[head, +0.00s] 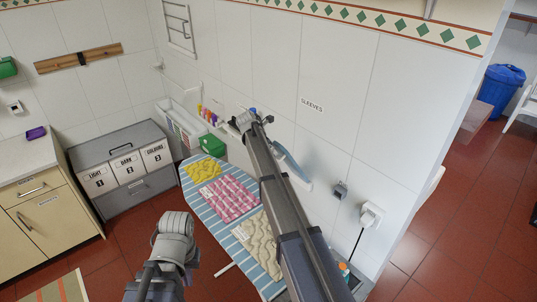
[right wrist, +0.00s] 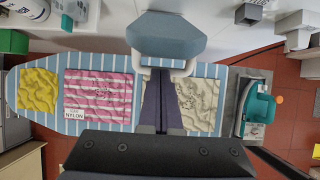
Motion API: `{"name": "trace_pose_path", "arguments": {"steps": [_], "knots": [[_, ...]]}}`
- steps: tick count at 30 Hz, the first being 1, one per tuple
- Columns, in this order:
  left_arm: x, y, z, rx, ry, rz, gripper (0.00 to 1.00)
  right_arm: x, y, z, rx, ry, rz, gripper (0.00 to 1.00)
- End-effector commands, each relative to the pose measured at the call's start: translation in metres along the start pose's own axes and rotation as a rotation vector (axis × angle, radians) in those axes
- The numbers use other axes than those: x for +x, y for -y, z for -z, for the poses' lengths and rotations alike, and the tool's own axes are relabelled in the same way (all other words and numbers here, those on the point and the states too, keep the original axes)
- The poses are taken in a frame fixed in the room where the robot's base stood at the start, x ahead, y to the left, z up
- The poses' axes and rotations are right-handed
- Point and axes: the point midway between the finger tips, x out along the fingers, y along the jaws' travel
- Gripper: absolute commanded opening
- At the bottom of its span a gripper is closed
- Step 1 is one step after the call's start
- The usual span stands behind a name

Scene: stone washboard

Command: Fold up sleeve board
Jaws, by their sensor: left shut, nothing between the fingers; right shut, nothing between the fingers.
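The sleeve board, a blue-grey padded piece, shows above the middle of the ironing board in the right wrist view (right wrist: 167,40). In the head view it stands by the wall (head: 291,165), partly hidden behind my right arm. A pale bracket (right wrist: 188,69) shows at its lower edge. My right gripper (right wrist: 161,75) is shut and empty, its dark fingers in front of this bracket; I cannot tell whether they touch. My left gripper (head: 148,280) is low in the head view, shut and empty, left of the ironing board and apart from it.
The striped ironing board (head: 194,179) carries a yellow cloth (head: 204,169), a pink cloth (head: 230,197) and a beige cloth (head: 258,240). A teal iron (right wrist: 260,107) stands at its right end. A grey laundry cabinet (head: 146,190) is at left. The tiled wall is close behind the board.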

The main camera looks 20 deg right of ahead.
Motion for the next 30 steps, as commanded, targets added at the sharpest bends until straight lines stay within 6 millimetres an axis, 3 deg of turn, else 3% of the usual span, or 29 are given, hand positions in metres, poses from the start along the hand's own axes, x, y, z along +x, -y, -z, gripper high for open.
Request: {"name": "trace_pose_path", "arguments": {"steps": [5,11,30], "knots": [[0.002,0.0,0.0,0.0,0.0,0.0,0.0,0.004,0.004,-0.005,0.007,0.003,0.008,0.0],[0.013,-0.001,0.001,0.0,0.0,0.0,0.0,0.01,0.004,0.009,0.007,0.003,0.007,0.0],[0.105,-0.01,0.006,0.0,0.0,0.0,0.0,0.055,0.004,0.119,0.007,0.005,0.007,0.0]]}}
